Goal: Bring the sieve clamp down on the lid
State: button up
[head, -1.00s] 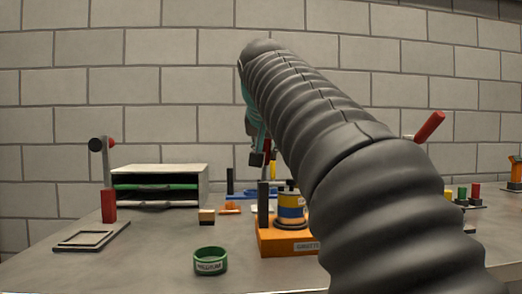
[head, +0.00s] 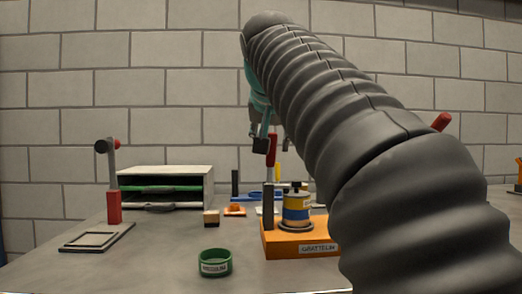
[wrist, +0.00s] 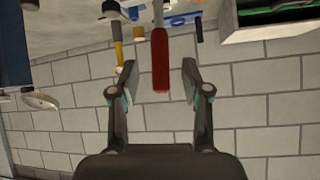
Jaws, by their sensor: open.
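The sieve (head: 296,207), with yellow and blue bands and a dark lid (head: 296,186), stands on an orange base (head: 318,250) with a printed label. A dark post (head: 268,206) rises at the left of the sieve. The red clamp handle (head: 271,149) points upright above that post. In the wrist view the red handle (wrist: 160,60) lies between my spread fingers, with a gap on both sides. My gripper (wrist: 160,80) is open and empty. In the head view my gripper (head: 265,142) is partly hidden behind my arm.
A green ring (head: 215,263) sits in front, left of the orange base. A drawer rack (head: 165,188) and a flat frame with a red-handled lever (head: 97,237) stand at the left. A yellow handle (wrist: 118,45) is close to the red one. A brick wall is behind.

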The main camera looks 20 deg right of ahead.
jog(key=v, duration=0.7)
jog(key=shift+s, duration=0.15)
jog(key=shift+a+r, duration=0.1)
